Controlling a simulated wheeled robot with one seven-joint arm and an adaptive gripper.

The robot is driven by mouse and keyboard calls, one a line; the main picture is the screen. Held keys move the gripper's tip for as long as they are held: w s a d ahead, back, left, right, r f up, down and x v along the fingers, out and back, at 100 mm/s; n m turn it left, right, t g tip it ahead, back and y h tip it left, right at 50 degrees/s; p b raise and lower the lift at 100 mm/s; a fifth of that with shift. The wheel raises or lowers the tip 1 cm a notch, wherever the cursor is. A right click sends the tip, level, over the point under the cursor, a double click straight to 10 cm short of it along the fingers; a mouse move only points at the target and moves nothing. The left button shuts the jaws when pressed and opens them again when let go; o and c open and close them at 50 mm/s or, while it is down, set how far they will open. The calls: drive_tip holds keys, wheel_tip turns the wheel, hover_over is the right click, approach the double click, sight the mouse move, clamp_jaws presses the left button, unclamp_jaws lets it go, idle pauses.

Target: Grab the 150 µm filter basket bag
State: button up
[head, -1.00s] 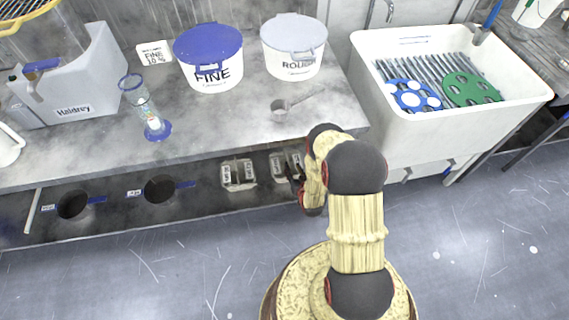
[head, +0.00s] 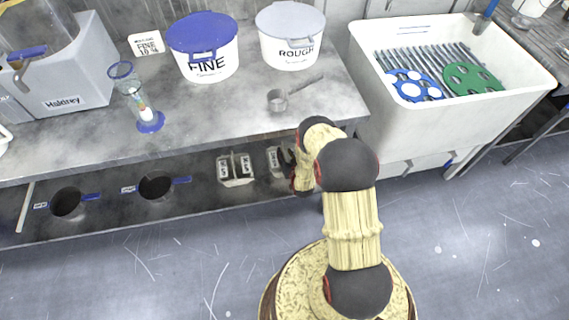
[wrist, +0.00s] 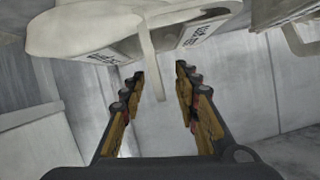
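Two pale holders with labelled grey sides stand on the lower shelf in the head view: a left one (head: 236,170) and a right one (head: 275,161), partly hidden by my arm. Their labels are too small to read, so I cannot tell which is 150 µm. In the wrist view, a pale holder (wrist: 85,30) with two labelled sides fills the upper left, and a thin pale strip (wrist: 151,68) hangs from its middle. My gripper (wrist: 158,80) is open, with its fingers on either side of the strip's lower part. It appears empty; contact is unclear.
Another pale holder (wrist: 300,35) is at the wrist view's right edge. Two dark round pans (head: 68,202) (head: 156,186) with blue handles lie on the lower shelf (head: 110,222). The grey counter (head: 215,115) overhangs it. A white sink (head: 440,125) stands right; the floor in front is clear.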

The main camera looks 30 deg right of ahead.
drive_tip(key=shift+c, duration=1.3)
clamp_jaws()
